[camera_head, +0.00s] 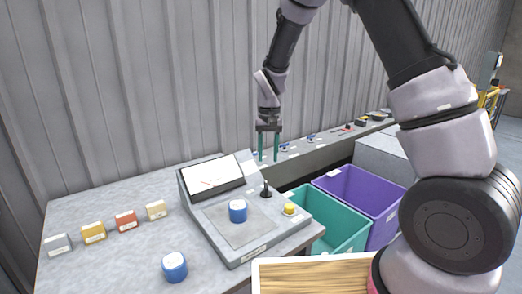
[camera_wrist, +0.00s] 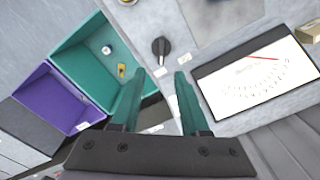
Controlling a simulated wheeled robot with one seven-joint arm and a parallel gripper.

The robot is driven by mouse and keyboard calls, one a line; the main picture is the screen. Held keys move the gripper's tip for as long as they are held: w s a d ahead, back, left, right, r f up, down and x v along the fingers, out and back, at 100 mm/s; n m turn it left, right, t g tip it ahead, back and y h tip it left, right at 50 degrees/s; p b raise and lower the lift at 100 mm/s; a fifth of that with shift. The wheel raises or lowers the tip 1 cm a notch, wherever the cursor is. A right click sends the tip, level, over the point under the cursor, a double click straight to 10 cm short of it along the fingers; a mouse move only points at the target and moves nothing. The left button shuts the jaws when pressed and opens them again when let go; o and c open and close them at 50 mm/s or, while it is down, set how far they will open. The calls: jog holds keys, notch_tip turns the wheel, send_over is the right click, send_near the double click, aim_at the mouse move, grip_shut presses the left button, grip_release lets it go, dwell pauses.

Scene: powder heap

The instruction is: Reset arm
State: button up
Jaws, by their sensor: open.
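My gripper (camera_head: 268,156) hangs pointing down in the head view, behind the grey console with a dial. Its two green fingers are apart with nothing between them. In the wrist view the gripper (camera_wrist: 158,80) is also open and empty, above the gap between the teal bin and the console. My arm reaches in from the right of the head view and bends down to the gripper.
The console (camera_head: 260,243) bears a blue-sided cylinder (camera_head: 237,211), a black knob (camera_head: 266,189) and a yellow button (camera_head: 290,208). Another blue cylinder (camera_head: 174,267) and several small blocks (camera_head: 125,221) are on the table (camera_head: 100,262). Teal (camera_head: 335,238) and purple (camera_head: 385,212) bins stand right.

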jog(key=s+d+r+m+t+y, duration=0.1)
jog(key=s+d+r, duration=0.4)
jog(key=r, duration=0.5)
jog(key=s+d+r+m+t+y, duration=0.1)
jog(key=s+d+r+t, duration=0.1)
jog(key=d+r, duration=0.55)
jog(key=s+d+r+t, duration=0.2)
jog(key=s+d+r, duration=0.1)
jog(key=s, duration=0.4)
jog(key=s+d+r+m+t, duration=0.1)
jog(key=s+d+r+t, duration=0.1)
jog(key=s+r, duration=0.4)
jog(key=s+d, duration=0.1)
jog(key=s, duration=0.1)
jog(key=shift+s+d+r+m, duration=0.2)
jog(key=shift+s+r+m, duration=0.05)
jog(key=shift+s+m, duration=0.05)
